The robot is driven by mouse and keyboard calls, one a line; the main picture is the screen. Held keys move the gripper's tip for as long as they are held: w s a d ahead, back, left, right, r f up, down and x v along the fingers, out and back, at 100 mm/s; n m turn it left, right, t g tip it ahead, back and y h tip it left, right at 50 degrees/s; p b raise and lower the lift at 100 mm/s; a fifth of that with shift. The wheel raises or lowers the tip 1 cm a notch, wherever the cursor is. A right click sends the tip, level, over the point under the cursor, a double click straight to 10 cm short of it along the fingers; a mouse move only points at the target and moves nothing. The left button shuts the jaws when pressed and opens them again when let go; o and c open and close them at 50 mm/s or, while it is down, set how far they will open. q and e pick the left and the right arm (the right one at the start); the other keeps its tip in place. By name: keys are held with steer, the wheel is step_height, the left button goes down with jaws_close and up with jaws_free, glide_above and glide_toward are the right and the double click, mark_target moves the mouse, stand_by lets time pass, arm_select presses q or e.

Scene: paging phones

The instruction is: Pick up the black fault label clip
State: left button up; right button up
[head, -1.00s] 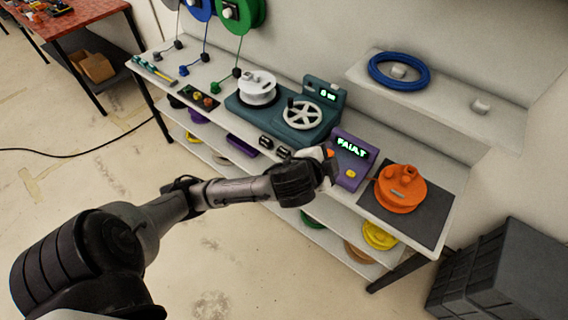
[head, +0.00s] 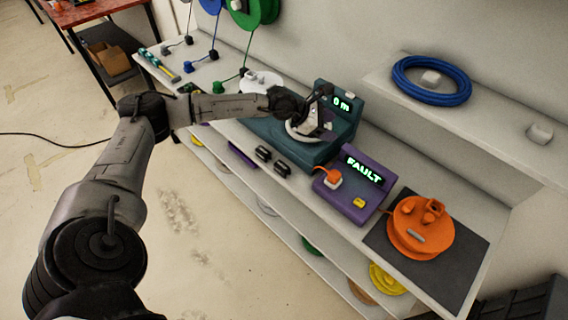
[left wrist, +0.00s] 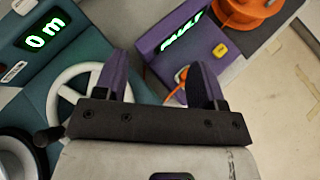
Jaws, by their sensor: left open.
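Two small black clip-like pieces, one (head: 263,153) and another (head: 282,168), lie on the bench in front of the teal winding machine (head: 290,148) in the head view. I cannot tell whether either is the fault label clip. My left gripper (head: 328,112) is above the machine's white handwheel, apart from both pieces. In the left wrist view its two purple-faced fingers (left wrist: 160,80) are spread with nothing between them. The black pieces are not seen in that view. My right gripper is not in view.
A purple box (head: 352,185) reading FAULT has a white plug with an orange cord. An orange reel (head: 420,226) sits on a dark mat to the right. A blue cable coil (head: 431,80) lies on the upper shelf. Bench front between the black pieces and purple box is clear.

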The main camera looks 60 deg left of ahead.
arm_select(q)
steer(key=s+a+f+m+g+y, duration=0.4)
steer(key=s+a+f+g, duration=0.1)
steer(key=a+f+g, duration=0.1)
steer(key=m+g+y, duration=0.1)
steer(key=m+g, duration=0.2)
steer(key=g, duration=0.1)
glide_toward(282, 165)
steer(key=f, duration=0.2)
steer(key=f+b, duration=0.1)
steer(key=f, duration=0.1)
steer(key=shift+s+d+f, duration=0.15)
steer(key=shift+s+f, duration=0.05)
steer(key=shift+f, duration=0.05)
steer(key=shift+w+f+b, duration=0.1)
steer(key=shift+f+b, duration=0.05)
steer(key=shift+f, duration=1.15)
steer(key=shift+w+f+b, duration=0.15)
steer(key=shift+f, duration=1.8)
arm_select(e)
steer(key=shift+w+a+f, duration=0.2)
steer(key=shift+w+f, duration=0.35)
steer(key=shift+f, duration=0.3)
arm_select(q)
steer(key=c, duration=1)
